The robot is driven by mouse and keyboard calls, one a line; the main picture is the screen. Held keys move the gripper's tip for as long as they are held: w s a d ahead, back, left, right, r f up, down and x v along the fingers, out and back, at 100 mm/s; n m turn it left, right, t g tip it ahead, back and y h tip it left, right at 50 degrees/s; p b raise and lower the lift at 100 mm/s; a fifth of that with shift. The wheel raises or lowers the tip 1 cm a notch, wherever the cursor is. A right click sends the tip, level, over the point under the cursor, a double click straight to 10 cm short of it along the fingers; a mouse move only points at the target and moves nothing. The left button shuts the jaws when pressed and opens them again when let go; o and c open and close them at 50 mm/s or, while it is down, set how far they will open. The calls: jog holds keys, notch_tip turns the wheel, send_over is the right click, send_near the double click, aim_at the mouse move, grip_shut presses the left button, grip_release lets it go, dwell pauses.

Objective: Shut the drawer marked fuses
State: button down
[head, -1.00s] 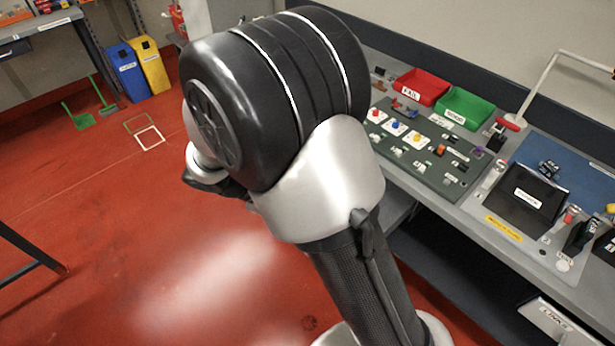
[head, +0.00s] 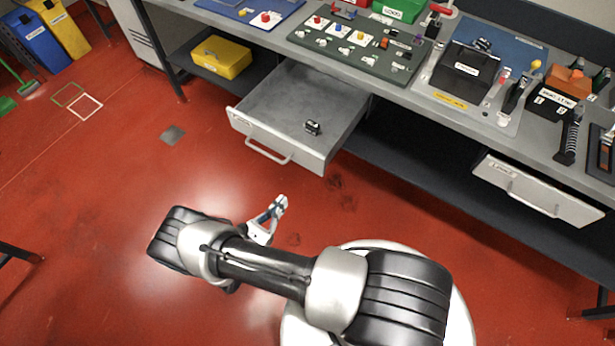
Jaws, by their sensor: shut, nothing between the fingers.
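A grey drawer (head: 290,151) under the workbench stands pulled well out, with a bar handle (head: 268,153) on its front. A label sits at the left of the front, but it is too small to read, so I cannot tell if it says fuses. A small black block (head: 312,127) lies inside the drawer. My gripper (head: 281,203) is shut and empty. It is over the red floor in front of the drawer, apart from the handle and below it in the picture.
The workbench (head: 405,92) carries panels and devices. A yellow bin (head: 221,57) is on the shelf left of the open drawer. Red floor (head: 100,190) is clear at the left.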

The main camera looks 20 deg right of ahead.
aim_at(310, 165)
jog(key=b+x, duration=0.2)
jog(key=x, duration=1.2)
jog(key=shift+f, duration=0.1)
